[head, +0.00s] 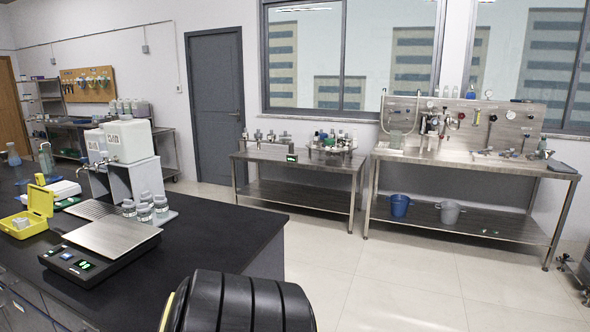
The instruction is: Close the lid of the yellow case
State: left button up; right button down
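The yellow case (33,229) sits on the black bench top at the far left of the head view, near the bench's left side. Its yellow lid (40,201) is open and stands up steeply at the case's right rear side. Small pale items show inside the case; they are too small to make out. Neither my left nor my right gripper is in view.
A balance (105,243) with a steel plate stands right of the case on the black bench (215,226). White jugs (128,140) on a grey stand and several lidded jars (145,212) are behind it. A black ribbed form (240,305), which I cannot identify, fills the bottom centre. Open floor lies to the right.

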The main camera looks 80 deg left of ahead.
aim_at(39, 200)
jog(key=u, duration=2.1)
jog(key=i, duration=4.35)
jog(key=u, duration=1.05)
jog(key=i, duration=0.2)
jog(key=u, duration=2.55)
jog(key=i, duration=0.6)
jog(key=u, duration=0.25)
